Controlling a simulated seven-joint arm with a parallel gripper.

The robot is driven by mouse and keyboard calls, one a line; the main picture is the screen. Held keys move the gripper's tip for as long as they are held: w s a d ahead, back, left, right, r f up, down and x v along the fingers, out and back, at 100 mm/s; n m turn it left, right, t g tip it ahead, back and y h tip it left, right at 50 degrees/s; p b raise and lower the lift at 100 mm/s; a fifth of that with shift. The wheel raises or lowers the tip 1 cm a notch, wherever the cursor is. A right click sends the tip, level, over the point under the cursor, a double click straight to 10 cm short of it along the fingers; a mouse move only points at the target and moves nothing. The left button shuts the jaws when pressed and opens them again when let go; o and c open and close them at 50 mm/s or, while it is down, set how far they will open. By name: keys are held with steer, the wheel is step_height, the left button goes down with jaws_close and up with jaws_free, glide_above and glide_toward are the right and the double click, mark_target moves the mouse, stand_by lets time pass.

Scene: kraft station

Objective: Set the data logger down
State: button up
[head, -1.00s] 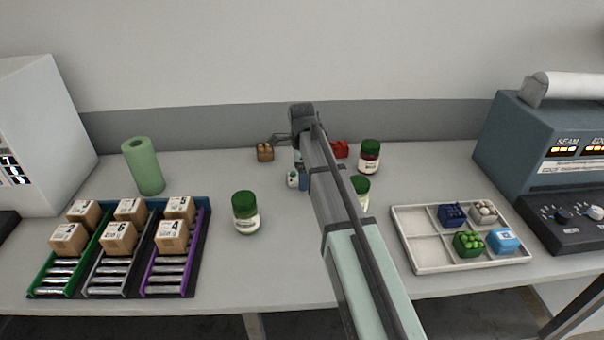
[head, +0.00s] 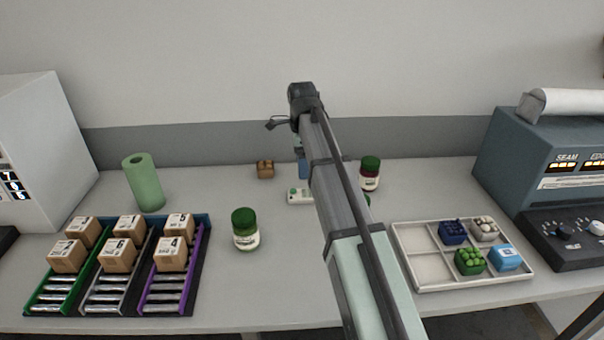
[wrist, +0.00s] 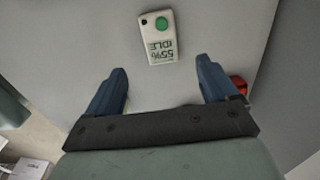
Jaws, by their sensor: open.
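The data logger (wrist: 159,36) is a small white block with a green round button and a display reading "55% IDLE". It lies on the table, face up, in the wrist view. In the head view the data logger (head: 299,196) shows at the middle of the table, just left of my arm. My gripper (wrist: 162,78) is open, its two blue fingers apart with nothing between them. The logger is beyond the fingertips, apart from them. In the head view my arm hides most of the gripper.
A small brown block (head: 265,169) is behind. A divided tray (head: 410,268) is right, a rack of boxes (head: 200,270) left. A red object (wrist: 238,86) lies near the right finger.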

steer(key=shift+r, duration=0.8)
